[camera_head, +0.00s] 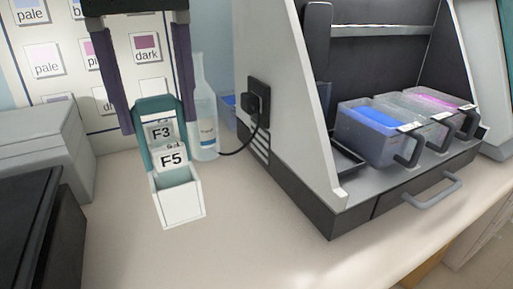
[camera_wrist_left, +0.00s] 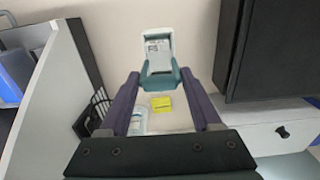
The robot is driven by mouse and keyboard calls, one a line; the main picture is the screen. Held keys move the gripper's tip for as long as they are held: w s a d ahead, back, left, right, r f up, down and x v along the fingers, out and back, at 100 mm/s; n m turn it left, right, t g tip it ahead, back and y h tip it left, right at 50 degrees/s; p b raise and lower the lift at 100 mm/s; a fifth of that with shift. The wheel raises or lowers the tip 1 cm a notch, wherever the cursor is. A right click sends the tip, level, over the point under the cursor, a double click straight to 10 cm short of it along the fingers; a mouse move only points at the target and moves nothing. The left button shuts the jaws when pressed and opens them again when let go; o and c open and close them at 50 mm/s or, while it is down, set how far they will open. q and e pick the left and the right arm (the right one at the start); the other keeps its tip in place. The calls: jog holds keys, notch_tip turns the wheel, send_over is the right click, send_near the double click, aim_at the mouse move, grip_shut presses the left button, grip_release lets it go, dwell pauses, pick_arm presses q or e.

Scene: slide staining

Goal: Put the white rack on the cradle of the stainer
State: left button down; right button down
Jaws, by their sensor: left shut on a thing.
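The white rack (camera_head: 180,202) hangs from its teal handle (camera_head: 160,108) with labelled slides F3 and F5 in it. My left gripper (camera_head: 157,124) is shut on the handle, one purple finger on each side. The rack is in the air above the bench, left of the stainer (camera_head: 283,110). In the left wrist view the rack (camera_wrist_left: 157,42) and the handle (camera_wrist_left: 160,79) show beyond the fingertips (camera_wrist_left: 160,77). The stainer has a grey side wall and an open front. I cannot pick out its cradle for sure. My right gripper is not in view.
Blue (camera_head: 372,130), clear (camera_head: 412,118) and pink (camera_head: 438,104) tanks with black handles stand in the stainer. A clear bottle (camera_head: 204,125) stands behind the rack. Grey boxes (camera_head: 45,155) are at left. The bench (camera_head: 240,235) in front is clear.

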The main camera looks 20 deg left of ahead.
aim_at(176, 191)
pick_arm(q)
notch_tip(176, 191, down, 12)
jog(key=shift+r+p, duration=0.1)
jog(key=shift+p, duration=0.45)
jog(key=shift+f+b, duration=0.2)
jog(key=shift+b, duration=0.1)
jog(key=shift+c, duration=0.4)
grip_release()
jog(key=shift+r, duration=0.1)
